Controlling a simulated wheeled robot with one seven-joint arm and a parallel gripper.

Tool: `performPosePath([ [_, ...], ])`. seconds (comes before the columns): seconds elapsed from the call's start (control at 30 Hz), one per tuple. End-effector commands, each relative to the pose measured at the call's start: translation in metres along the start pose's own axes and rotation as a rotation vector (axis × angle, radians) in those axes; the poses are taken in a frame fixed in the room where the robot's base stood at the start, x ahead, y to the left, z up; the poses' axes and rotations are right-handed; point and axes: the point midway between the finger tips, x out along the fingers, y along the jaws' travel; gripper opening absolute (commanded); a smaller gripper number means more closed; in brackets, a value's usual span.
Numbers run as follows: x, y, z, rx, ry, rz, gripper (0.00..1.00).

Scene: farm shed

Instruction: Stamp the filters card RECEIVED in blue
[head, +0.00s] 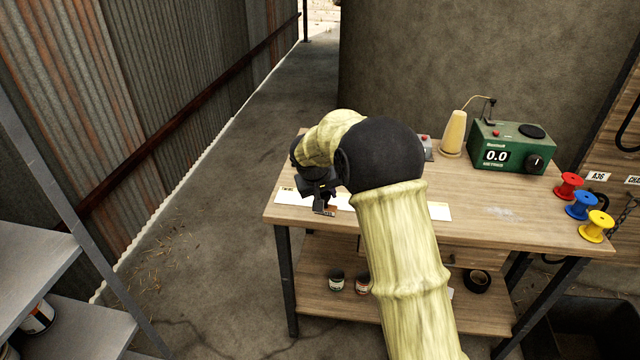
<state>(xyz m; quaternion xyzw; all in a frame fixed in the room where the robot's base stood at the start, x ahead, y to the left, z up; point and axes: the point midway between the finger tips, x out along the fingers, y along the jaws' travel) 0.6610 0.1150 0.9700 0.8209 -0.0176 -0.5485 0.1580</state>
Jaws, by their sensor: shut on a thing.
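My gripper (324,201) is over the left front part of the wooden workbench (480,222), pointing down. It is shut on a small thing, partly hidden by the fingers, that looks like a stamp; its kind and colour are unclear. A pale card (290,197) with a yellow mark at its left end lies just left of the gripper. Another pale card (343,201) shows just right of it, partly hidden by my arm. A third pale card (439,211) shows right of my arm. Their print is too small to read, so I cannot tell which is the filters card.
A green meter (510,148) reading 0.0 stands at the back right, beside a cream cone (454,133). Red (568,186), blue (582,205) and yellow (597,226) spools stand at the right edge. A small grey box with a red top (425,146) is partly hidden behind my arm.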

Motion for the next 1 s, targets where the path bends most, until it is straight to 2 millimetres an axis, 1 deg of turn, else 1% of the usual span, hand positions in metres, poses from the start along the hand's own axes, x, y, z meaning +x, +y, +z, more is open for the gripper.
performPosePath([
  [0.23, 0.023, 0.006, 0.028, 0.078, -0.035, 0.031, 0.12],
  [0.37, 0.037, 0.011, 0.047, 0.133, -0.058, 0.053, 0.12],
  [0.47, 0.049, 0.018, 0.066, 0.189, -0.078, 0.077, 0.12],
  [0.57, 0.062, 0.028, 0.092, 0.267, -0.1, 0.11, 0.12],
  [0.63, 0.071, 0.038, 0.114, 0.334, -0.118, 0.14, 0.12],
  [0.7, 0.078, 0.047, 0.134, 0.399, -0.13, 0.168, 0.12],
  [0.8, 0.082, 0.057, 0.153, 0.467, -0.137, 0.195, 0.12],
  [0.9, 0.084, 0.062, 0.161, 0.499, -0.139, 0.208, 0.12],
  [1.0, 0.084, 0.062, 0.162, 0.506, -0.138, 0.209, 0.12],
])
